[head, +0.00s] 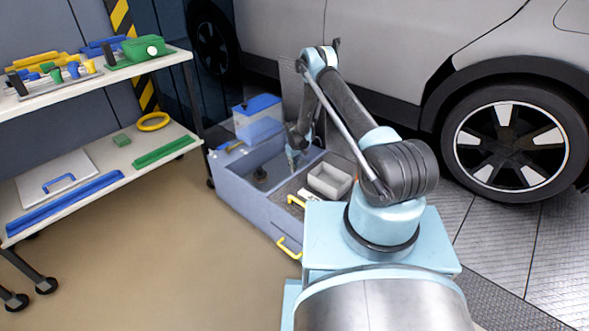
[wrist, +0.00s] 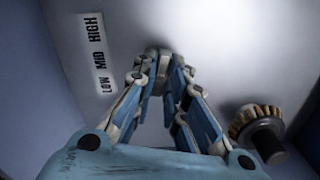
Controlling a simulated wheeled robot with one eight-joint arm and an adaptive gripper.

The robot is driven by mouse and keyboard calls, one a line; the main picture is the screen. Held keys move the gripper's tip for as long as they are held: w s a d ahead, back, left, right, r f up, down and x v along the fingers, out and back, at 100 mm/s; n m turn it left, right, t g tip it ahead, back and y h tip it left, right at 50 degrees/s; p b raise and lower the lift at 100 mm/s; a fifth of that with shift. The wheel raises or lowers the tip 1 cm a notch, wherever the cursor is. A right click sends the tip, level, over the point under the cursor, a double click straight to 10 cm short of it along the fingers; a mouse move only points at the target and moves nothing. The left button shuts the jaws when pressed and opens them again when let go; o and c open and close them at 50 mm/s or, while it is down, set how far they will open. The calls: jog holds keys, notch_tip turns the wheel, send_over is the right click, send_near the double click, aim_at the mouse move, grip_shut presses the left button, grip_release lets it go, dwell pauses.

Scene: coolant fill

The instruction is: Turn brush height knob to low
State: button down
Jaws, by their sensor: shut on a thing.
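A white label (wrist: 97,53) reading LOW, MID and HIGH is on the pale inner surface in the wrist view. My gripper (wrist: 158,58) is beside this label, its fingertips closed together against that surface. It is shut on the brush height knob, which the fingers almost wholly hide, so its setting cannot be read. In the head view my gripper (head: 293,160) reaches down into the open blue-grey box (head: 236,200). A round brush (wrist: 240,122) with brown bristles on a dark shaft stands to the right of the fingers.
Box walls rise close around my gripper. A blue-lidded container (head: 258,118) stands at its back and a grey tray (head: 330,181) at its right. A yellow handle (head: 289,248) is on the front. A shelf cart (head: 105,180) stands left and a car (head: 400,70) behind.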

jog(key=shift+n, duration=1.3)
jog(key=c, duration=1.6)
grip_release()
jog(key=shift+r, duration=0.1)
notch_tip(320, 180, up, 12)
